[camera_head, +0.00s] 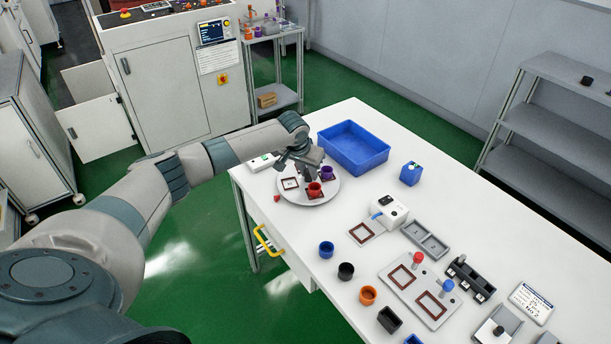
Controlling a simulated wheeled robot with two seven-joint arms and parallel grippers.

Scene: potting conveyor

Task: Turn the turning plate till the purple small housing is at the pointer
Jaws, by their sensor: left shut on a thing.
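The turning plate (318,200) is a round light grey disc near the table's left end. On it stand a purple small housing (326,174), at the right side, and a red housing (314,189), nearer the front. A dark-framed square (290,184) on its left side looks empty. A small red marker (277,198), apparently the pointer, lies just off the plate's front-left rim, away from the purple housing. My left gripper (308,175) is down over the plate's middle, shut on a part of it that the fingers hide. My right gripper is out of view.
A blue bin (353,147) stands close behind the plate. A white box with a green button (262,162) is at its left. A blue block (410,173) and a white device (390,210) stand to the right. Several cups and fixtures fill the front right.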

